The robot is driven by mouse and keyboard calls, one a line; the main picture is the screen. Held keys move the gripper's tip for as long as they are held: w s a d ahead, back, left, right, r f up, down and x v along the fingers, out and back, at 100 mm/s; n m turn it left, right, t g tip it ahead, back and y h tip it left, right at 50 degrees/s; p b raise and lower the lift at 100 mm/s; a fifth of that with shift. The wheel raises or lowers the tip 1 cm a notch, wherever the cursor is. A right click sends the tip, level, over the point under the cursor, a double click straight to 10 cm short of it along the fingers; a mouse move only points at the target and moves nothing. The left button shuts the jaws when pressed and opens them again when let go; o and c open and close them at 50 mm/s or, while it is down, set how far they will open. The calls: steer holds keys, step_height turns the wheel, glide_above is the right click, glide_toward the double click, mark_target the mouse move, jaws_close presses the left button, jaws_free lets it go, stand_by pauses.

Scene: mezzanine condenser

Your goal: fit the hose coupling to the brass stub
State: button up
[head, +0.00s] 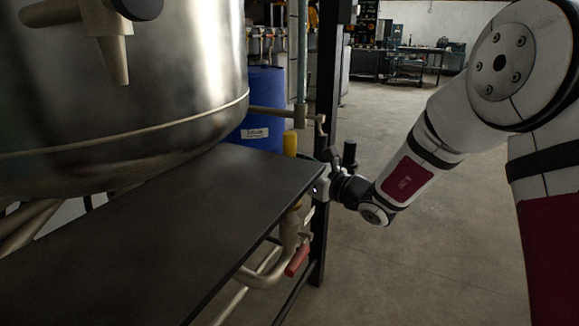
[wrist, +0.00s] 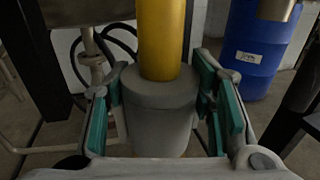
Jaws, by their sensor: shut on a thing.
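The hose coupling is a thick grey cylinder (wrist: 160,112) with a yellow hose (wrist: 161,40) rising from its top. My gripper (wrist: 158,98) is shut on the coupling, with a teal-padded finger at each side. In the head view the yellow hose (head: 290,143) shows just past the dark shelf's far edge, and the shelf hides the coupling and my fingertips. A tan metal cylinder end (wrist: 278,8) points down at the wrist view's top right, apart from the coupling. I cannot tell whether it is the brass stub.
The dark shelf (head: 200,210) lies left of my gripper, under the large steel vessel (head: 120,90). A dark upright post (head: 327,80) stands close by. Pipes and a red-handled valve (head: 297,260) are below the shelf edge. A blue drum (head: 263,95) stands behind. Floor at right is clear.

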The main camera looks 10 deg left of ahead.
steer(key=shift+f+b, duration=0.9)
steer(key=shift+f, duration=0.2)
steer(key=o, duration=1.6)
steer(key=shift+o, duration=0.2)
steer(key=shift+f, duration=0.1)
steer(key=shift+d, duration=0.1)
steer(key=v, duration=1.2)
